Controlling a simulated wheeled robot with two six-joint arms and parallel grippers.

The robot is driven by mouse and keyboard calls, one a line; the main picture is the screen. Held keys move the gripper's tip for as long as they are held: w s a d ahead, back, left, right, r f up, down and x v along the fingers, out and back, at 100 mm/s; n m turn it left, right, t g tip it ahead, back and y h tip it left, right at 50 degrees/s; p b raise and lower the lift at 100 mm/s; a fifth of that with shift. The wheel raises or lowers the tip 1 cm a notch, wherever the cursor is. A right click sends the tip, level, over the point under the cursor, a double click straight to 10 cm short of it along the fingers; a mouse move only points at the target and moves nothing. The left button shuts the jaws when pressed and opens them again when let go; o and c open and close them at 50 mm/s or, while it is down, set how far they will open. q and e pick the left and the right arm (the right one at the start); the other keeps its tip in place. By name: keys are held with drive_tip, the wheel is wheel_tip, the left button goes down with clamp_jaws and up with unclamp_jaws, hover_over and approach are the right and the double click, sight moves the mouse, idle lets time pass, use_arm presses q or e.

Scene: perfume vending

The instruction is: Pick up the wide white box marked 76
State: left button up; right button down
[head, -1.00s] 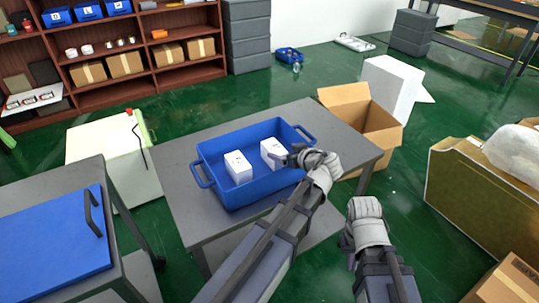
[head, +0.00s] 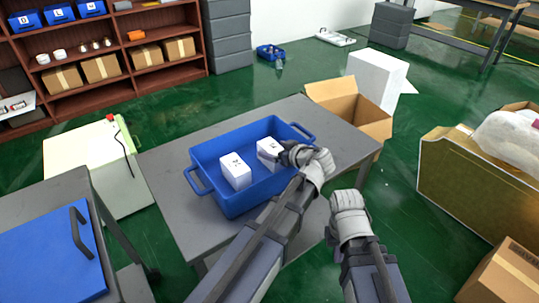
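Two white boxes stand in the blue tray (head: 232,208) on the grey table. The left white box (head: 236,172) stands free, with small dark marks on its top. The right white box (head: 268,150) is partly hidden behind my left gripper (head: 287,155), which is at its right side. The marks are too small to read, so I cannot tell which box is marked 76. I cannot see whether the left fingers are apart or closed on the box. My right gripper (head: 347,200) hangs right of the table, away from the boxes; its fingers are not clear.
An open cardboard box (head: 372,125) and a white block (head: 376,75) stand behind the table's right end. A side table with a blue panel (head: 45,262) is at the left. The grey table top (head: 170,165) is bare around the tray.

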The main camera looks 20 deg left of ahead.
sight(275, 149)
use_arm(q)
drive_tip(key=shift+a, duration=0.1)
drive_tip(key=shift+c, duration=1.4)
drive_tip(key=c, duration=1.1)
wheel_tip(275, 149, up, 10)
drive_tip(key=p, duration=1)
drive_tip(key=shift+r, duration=0.1)
